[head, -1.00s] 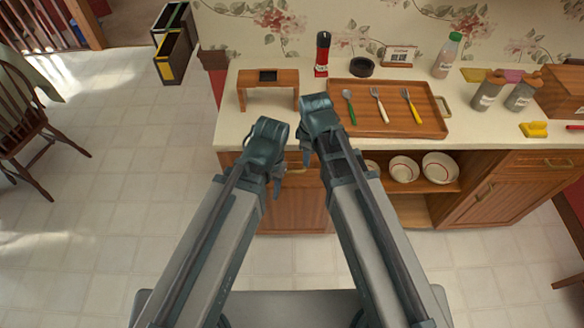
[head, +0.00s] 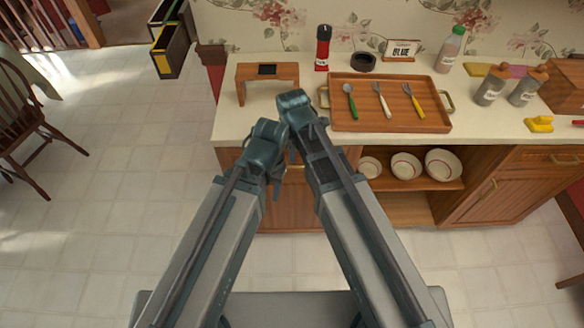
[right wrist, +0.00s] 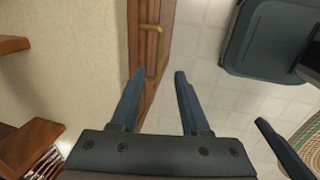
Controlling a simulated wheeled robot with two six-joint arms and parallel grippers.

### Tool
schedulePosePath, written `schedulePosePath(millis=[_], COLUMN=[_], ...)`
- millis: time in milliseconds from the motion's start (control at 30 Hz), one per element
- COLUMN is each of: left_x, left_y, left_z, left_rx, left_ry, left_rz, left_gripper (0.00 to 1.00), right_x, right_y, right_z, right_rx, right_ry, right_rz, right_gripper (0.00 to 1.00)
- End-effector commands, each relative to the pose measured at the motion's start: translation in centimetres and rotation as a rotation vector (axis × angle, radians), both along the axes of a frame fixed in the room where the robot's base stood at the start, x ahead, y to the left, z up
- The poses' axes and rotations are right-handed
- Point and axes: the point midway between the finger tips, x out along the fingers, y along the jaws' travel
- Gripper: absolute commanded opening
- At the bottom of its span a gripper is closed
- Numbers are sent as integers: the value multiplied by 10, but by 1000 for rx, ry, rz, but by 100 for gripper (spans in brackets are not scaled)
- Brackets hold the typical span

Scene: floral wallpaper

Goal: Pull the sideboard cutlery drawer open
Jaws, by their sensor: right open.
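The cutlery drawer is in the upper left part of the sideboard front, mostly hidden behind my arms in the head view. Its brass handle (right wrist: 155,48) shows in the right wrist view on the brown drawer front (right wrist: 136,30). The drawer looks shut. My right gripper (right wrist: 159,75) is open, its fingertips just short of the handle and roughly in line with it. Nothing is between the fingers. My left gripper (head: 276,190) hangs beside the right one, in front of the sideboard; its jaw opening is unclear.
On the countertop (head: 232,125) stand a small wooden stand (head: 267,75), a red-and-black bottle (head: 322,48) and a wooden tray (head: 350,118) with cutlery. Bowls (head: 405,165) sit on an open shelf to the right.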

Motion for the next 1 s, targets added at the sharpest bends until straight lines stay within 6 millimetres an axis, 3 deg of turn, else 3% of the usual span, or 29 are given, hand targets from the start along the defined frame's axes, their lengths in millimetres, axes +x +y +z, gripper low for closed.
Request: schedulePosePath(millis=[33, 600, 1000], left_x=[0, 0, 0], left_y=[0, 0, 0], left_z=[-14, -92, -102], left_rx=[0, 0, 0], left_ry=[0, 0, 0], left_rz=[0, 0, 0], left_gripper=[50, 50, 50], right_x=[2, 18, 20], right_y=[0, 0, 0], right_z=[-14, -92, -102], right_rx=[0, 1, 1], right_ry=[0, 0, 0], right_rz=[0, -1, 0], right_gripper=[46, 46, 46])
